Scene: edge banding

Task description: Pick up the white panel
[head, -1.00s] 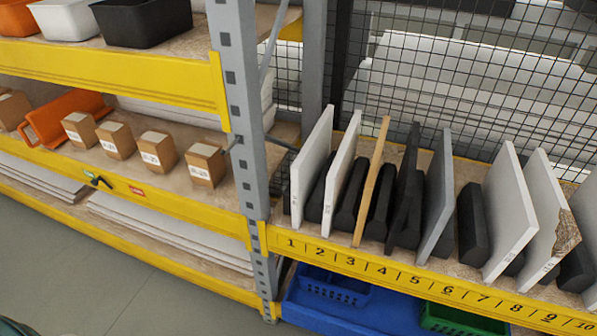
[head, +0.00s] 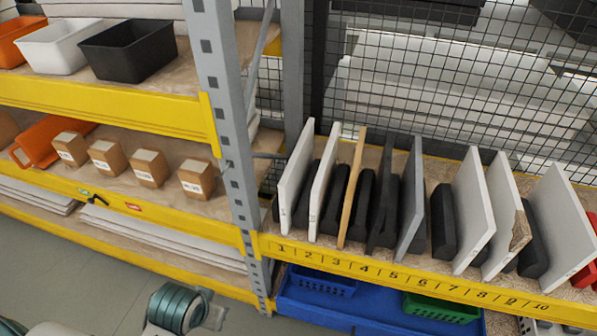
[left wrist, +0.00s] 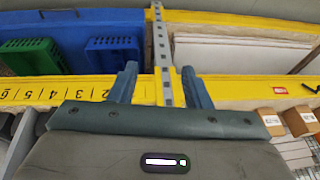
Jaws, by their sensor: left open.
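Several white panels stand upright in the numbered rack on the right in the head view. One white panel (head: 296,178) is at the left end near number 1, and a second (head: 323,182) is beside it. More white panels (head: 473,212) stand further right; one (head: 507,215) has a broken brown corner. I cannot tell which one the task means. My left gripper (left wrist: 160,84) is open and empty in the left wrist view, its fingers in front of the shelf upright. Part of my left arm shows at the bottom left of the head view, well away from the panels. My right gripper is not in view.
A grey upright post (head: 227,150) stands between my left arm's side and the rack. A yellow numbered beam (head: 400,277) runs along the rack's front. Black dividers (head: 443,220) and a wooden panel (head: 352,188) stand among the panels. Blue (head: 325,281) and green (head: 440,308) bins sit below.

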